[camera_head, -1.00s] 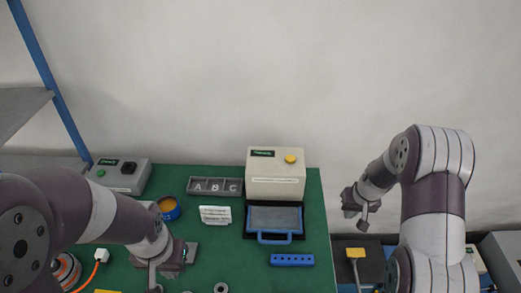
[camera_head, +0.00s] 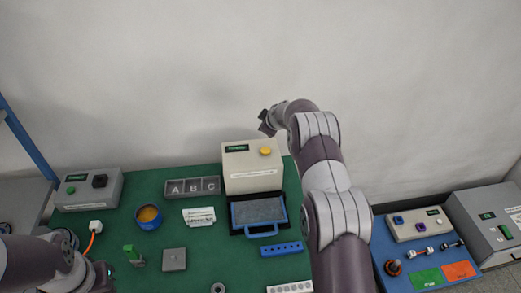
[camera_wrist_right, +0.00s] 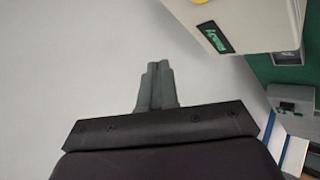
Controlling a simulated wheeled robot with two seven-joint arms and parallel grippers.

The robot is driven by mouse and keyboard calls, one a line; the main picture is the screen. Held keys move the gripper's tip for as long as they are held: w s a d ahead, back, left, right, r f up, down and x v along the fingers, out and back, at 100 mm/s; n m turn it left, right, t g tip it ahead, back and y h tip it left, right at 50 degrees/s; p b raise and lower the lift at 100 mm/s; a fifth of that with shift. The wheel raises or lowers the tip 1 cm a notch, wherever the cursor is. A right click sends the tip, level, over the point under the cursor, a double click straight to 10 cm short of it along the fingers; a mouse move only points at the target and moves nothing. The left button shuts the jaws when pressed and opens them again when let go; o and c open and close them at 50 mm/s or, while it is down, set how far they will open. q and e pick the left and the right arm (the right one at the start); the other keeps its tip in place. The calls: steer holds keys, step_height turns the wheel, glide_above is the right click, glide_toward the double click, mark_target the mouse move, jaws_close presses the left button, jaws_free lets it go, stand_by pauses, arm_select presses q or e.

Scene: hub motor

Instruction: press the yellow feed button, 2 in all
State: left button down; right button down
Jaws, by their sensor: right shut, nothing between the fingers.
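My right gripper (camera_head: 264,122) is above and behind the box in the head view, apart from the button. Its fingers (camera_wrist_right: 158,72) are closed together and empty in the right wrist view. My left gripper (camera_head: 104,277) is low at the left, near the bench front; its fingers are too unclear to judge.
A blue-handled tray (camera_head: 258,229) lies in front of the box. A grey ABC bin (camera_head: 193,188), a blue cup (camera_head: 149,217) and a grey control box (camera_head: 88,190) stand to the left. A blue table (camera_head: 437,284) with parts lies right of my right arm.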

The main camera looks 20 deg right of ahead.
steer(key=b, duration=0.5)
glide_above(266, 152)
step_height(266, 152, down, 8)
steer(key=shift+w+f, duration=0.1)
steer(key=shift+w, duration=0.05)
steer(key=shift+f+b, duration=0.4)
steer(key=shift+b, duration=0.3)
stand_by(1.4)
steer(key=shift+f+b, duration=0.35)
steer(key=shift+b, duration=0.5)
